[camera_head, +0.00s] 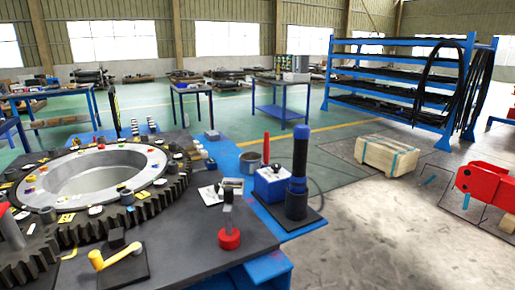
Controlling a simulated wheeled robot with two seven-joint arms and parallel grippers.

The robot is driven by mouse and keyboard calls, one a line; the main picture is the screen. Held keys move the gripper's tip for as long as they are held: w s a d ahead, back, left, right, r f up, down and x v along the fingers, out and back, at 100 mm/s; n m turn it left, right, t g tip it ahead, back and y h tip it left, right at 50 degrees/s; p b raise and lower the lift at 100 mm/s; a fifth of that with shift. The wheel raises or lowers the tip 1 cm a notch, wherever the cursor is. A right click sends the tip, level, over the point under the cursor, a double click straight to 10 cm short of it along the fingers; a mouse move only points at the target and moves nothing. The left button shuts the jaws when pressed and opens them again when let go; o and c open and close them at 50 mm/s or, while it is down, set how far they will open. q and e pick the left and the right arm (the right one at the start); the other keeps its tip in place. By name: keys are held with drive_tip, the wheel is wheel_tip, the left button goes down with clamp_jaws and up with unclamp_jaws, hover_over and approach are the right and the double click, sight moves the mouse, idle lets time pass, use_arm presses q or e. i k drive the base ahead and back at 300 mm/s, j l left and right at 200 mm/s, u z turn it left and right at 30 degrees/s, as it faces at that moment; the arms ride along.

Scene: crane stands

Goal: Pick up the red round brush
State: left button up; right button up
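The red round brush (229,238) stands on the dark tabletop (190,265) near its front right part. It has a round red base, and a dark upright handle with a lighter block at its top rises from it. Nothing covers it. Neither of my grippers is in view.
A large grey gear ring (62,180) with small parts on it fills the table's left side. A yellow crank (118,256) lies left of the brush. A blue-white box (271,183) and a dark upright cylinder (299,160) stand behind right. Bare tabletop surrounds the brush.

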sight(266, 136)
drive_tip(key=i+l+u, duration=0.3)
drive_tip(key=i+l, duration=0.15)
drive_tip(key=i+l+u, duration=0.1)
drive_tip(key=l, duration=0.3)
drive_tip(key=i+l+u, duration=0.3)
drive_tip(key=l, duration=0.4)
drive_tip(key=i+l+u, duration=0.15)
drive_tip(key=i+l, duration=0.1)
drive_tip(key=l, duration=0.1)
